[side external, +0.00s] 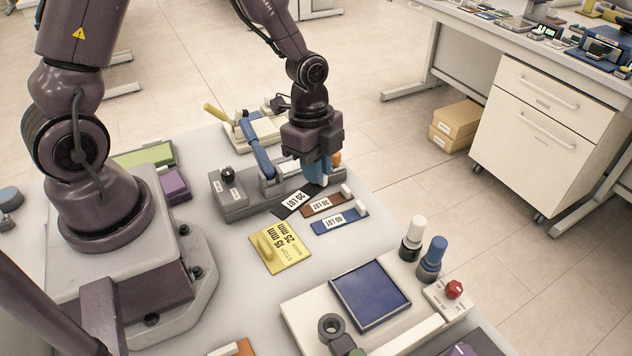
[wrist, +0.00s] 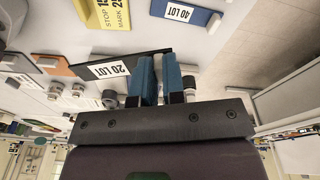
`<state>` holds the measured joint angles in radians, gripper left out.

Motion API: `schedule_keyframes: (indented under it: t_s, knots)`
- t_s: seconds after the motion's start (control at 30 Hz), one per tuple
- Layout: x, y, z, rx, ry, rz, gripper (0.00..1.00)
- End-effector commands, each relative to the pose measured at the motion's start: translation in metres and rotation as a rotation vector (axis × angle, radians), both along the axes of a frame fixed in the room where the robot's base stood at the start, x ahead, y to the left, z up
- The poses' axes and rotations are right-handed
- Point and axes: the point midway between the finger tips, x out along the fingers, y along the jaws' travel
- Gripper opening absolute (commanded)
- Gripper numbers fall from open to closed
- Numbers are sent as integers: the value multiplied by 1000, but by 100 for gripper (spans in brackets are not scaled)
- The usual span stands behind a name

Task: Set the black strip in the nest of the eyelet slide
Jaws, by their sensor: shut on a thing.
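The black strip (side external: 296,203) has a white "20 LOT" label and lies at a slant in front of a long grey fixture. It also shows in the wrist view (wrist: 83,70). My gripper (side external: 318,172) has blue fingers shut on the strip's far right end; they also show in the wrist view (wrist: 161,80). I cannot tell how far the strip is above the bench. The long grey fixture (side external: 236,207), with a black knob and small labels, appears to be the eyelet slide. My gripper hides part of it, and I cannot make out its nest.
A brown "30 LOT" strip (side external: 322,205) and a blue "40 LOT" strip (side external: 340,221) lie just right of the black strip. A yellow "STOP 15 MM" plate (side external: 280,246) lies in front. A blue-topped tray (side external: 369,293) and knobbed posts (side external: 432,260) stand nearer.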

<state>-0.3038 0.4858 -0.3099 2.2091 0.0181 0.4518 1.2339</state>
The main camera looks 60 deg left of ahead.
Motion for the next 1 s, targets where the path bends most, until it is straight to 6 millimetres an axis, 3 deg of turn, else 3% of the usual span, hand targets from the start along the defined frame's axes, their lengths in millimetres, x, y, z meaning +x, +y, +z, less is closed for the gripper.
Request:
schedule_keyframes:
  t_s: [0.03, 0.2, 0.3, 0.4, 0.63, 1.0]
  knots:
    - [17, 20, -4, -3, -2, 22, 0]
    - [60, 88, -13, 3, -10, -17, 0]
    - [77, 122, -13, 12, -16, -83, 0]
    - [90, 143, -9, 21, -25, -177, 0]
    - [95, 148, 0, 19, -25, -335, 0]
    - [94, 147, 0, 18, -26, -349, 0]
